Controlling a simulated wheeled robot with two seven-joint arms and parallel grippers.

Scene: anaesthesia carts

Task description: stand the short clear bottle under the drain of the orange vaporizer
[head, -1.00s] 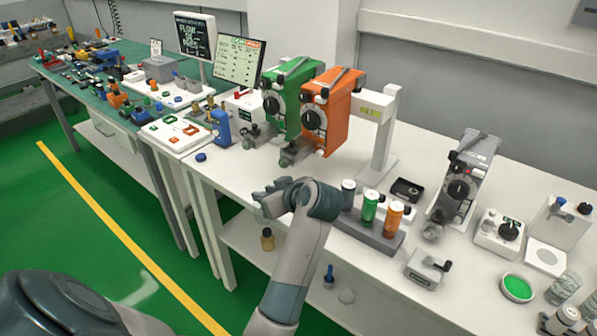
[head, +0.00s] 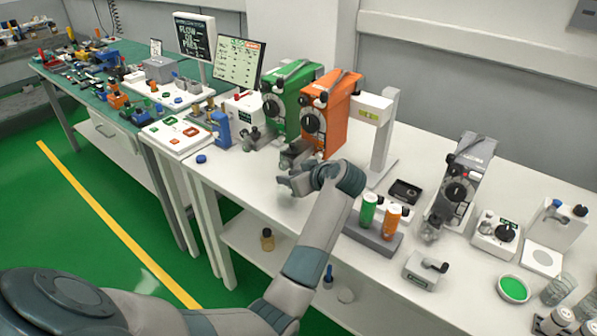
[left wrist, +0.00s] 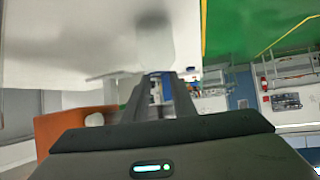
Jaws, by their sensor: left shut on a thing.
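The orange vaporizer (head: 331,115) stands on the white bench, its dark drain (head: 297,153) low at its front left. It also shows in the left wrist view (left wrist: 62,132) at the lower left. My left gripper (head: 284,184) is just below and in front of that drain, over the bench's front part. In the left wrist view its fingers (left wrist: 162,95) are shut on a see-through thing, the short clear bottle (left wrist: 162,88), whose outline is hard to make out. Whether the bottle touches the bench cannot be told. My right gripper is out of view.
The green vaporizer (head: 286,95) stands close left of the orange one. A white post (head: 383,140) is on its right. A grey rack (head: 372,237) with green and orange vials is right of my forearm. A blue cap (head: 201,159) lies near the front edge at left.

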